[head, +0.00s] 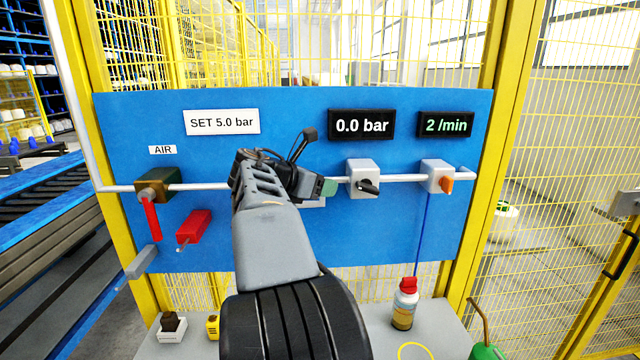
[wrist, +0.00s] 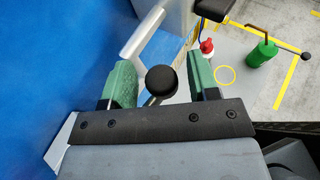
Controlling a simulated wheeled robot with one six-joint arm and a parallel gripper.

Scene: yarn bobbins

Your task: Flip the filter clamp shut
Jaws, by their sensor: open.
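The filter clamp is mostly hidden behind my arm in the head view; I cannot tell its angle there. In the wrist view a lever with a round black knob (wrist: 161,82) stands between the green fingers, apart from the right one; I take it for the clamp's handle. Contact with the left finger is unclear. My gripper (wrist: 163,70) is open around it. In the head view my gripper (head: 329,187) is at the pipe, left of the black-handled white unit (head: 358,170).
The blue panel (head: 400,235) carries the pipe (head: 400,178), a red-handled air valve (head: 155,185), a red tool-like part (head: 193,227) and an orange-knobbed unit (head: 437,172). A red-capped bottle (head: 404,310) and green can (head: 486,350) stand below. The display reads 0.0 bar.

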